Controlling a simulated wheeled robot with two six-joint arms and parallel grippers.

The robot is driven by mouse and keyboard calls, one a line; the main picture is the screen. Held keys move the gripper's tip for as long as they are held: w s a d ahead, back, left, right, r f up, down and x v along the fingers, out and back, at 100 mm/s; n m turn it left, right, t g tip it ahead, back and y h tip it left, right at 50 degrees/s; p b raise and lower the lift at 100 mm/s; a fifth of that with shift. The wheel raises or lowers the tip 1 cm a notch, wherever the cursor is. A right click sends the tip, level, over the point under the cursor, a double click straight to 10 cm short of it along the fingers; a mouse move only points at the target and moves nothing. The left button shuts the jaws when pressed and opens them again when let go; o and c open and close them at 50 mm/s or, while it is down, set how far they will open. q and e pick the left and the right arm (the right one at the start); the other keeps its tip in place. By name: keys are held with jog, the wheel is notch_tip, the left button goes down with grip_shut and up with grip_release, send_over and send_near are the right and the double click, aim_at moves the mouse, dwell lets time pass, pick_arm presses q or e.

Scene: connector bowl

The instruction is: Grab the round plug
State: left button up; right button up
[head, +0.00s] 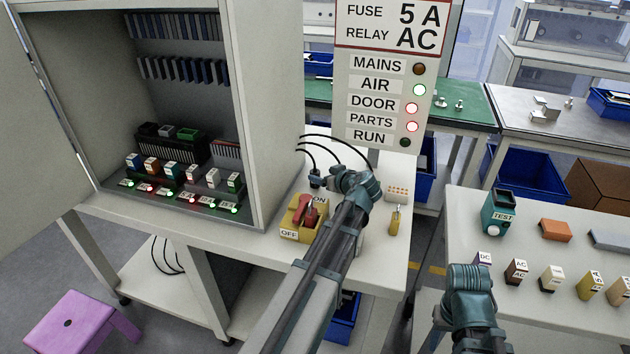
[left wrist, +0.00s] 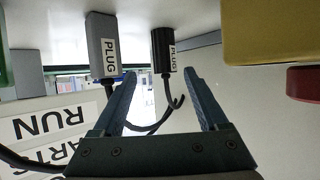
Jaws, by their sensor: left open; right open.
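The round plug, a black cylinder with a white PLUG label, shows in the left wrist view (left wrist: 163,45) with a black cable from its end. A grey box-shaped plug (left wrist: 103,45), also labelled PLUG, stands beside it, to the left. My left gripper (left wrist: 160,73) is open and empty, its fingertips on either side of the round plug's cable end. In the head view my left gripper (head: 340,178) is over the bench beside a dark plug (head: 315,181); the wrist hides much there. My right gripper (head: 470,275) hangs by the right table, its fingertips not clear.
A yellow switch box (head: 297,232) with a red handle is left of my left gripper. The signal board (head: 385,110) stands behind it. Black cables (head: 325,138) run from the cabinet. A TEST device (head: 498,212) and several small blocks sit on the right table.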

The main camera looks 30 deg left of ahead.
aim_at(317, 174)
pick_arm(q)
jog(key=x, duration=0.1)
jog(key=b+x, duration=0.1)
jog(key=x, duration=0.2)
jog(key=shift+s+a+f+b, duration=0.1)
jog(key=shift+s+a+b, duration=0.1)
jog(key=shift+a+b, duration=0.2)
jog(key=shift+w+a, duration=0.15)
jog(key=shift+a, duration=0.1)
grip_shut()
